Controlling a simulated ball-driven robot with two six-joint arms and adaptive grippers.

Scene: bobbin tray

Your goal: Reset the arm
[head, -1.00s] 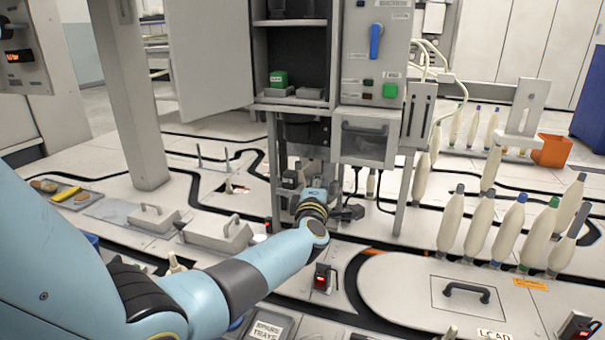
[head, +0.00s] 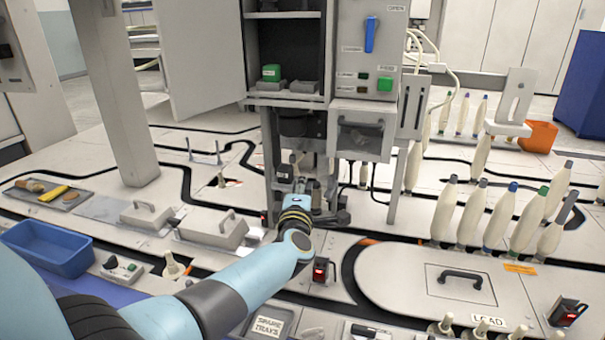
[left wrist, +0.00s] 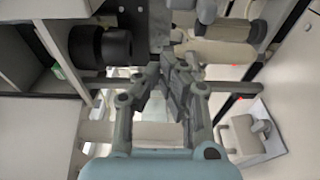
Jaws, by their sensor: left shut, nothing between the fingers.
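My left arm (head: 225,285) reaches in from the lower left towards the cabinet's stand. My left gripper (head: 308,190) is at the front of the stand, below the open cabinet (head: 285,50). Its fingers look dark and small in the head view. In the left wrist view the gripper (left wrist: 172,78) has its fingers together, with nothing held. A black cylinder (left wrist: 100,46) and pale bobbin-like shapes (left wrist: 220,50) lie beyond the fingers; whether they touch cannot be told. My right gripper is not in view.
Several bobbins (head: 490,215) stand at the right behind a white lidded panel (head: 400,285). A blue bin (head: 50,247) and a tray (head: 45,203) sit at the left. A metal post (head: 113,110) and the stand's leg (head: 397,190) flank the gripper.

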